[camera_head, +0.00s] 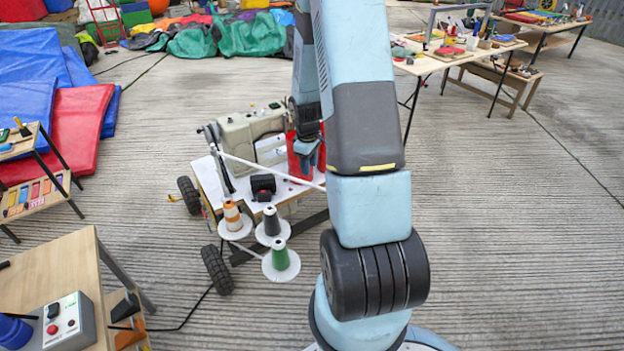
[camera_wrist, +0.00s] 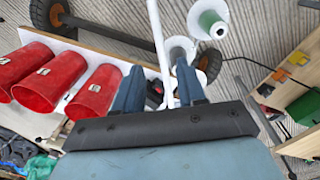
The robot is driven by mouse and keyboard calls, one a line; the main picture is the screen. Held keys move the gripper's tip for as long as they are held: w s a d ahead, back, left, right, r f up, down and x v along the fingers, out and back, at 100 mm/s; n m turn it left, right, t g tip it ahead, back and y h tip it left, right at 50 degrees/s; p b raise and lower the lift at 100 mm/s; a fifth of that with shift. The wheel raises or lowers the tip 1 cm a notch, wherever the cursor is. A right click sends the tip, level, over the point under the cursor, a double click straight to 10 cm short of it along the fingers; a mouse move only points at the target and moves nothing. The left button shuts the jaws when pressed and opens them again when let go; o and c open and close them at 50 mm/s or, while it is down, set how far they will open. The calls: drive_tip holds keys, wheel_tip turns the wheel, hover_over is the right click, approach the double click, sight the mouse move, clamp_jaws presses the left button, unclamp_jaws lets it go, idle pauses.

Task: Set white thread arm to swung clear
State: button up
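The white thread arm (camera_head: 268,171) is a thin white rod slanting across the front of the sewing machine (camera_head: 252,135), above the cart top, its right end disappearing behind my arm. In the wrist view the white rod (camera_wrist: 157,32) runs down from the top edge and passes between my gripper's two blue fingers (camera_wrist: 158,86). The fingers stand apart, with a gap visible on both sides of the rod. I cannot tell whether the rod lies between the fingertips or just beyond them. In the head view my gripper (camera_head: 308,152) is small and partly hidden by my arm.
Red cups (camera_wrist: 93,92) line the cart beside my gripper. A bench with a control box (camera_head: 66,322) stands front left. Floor at right is clear.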

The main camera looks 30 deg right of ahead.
drive_tip(key=shift+w+d+f, duration=0.1)
drive_tip(key=shift+f, duration=1.8)
drive_tip(key=shift+w+d+f, duration=0.1)
drive_tip(key=shift+f, duration=1.75)
drive_tip(key=shift+c, duration=0.3)
clamp_jaws()
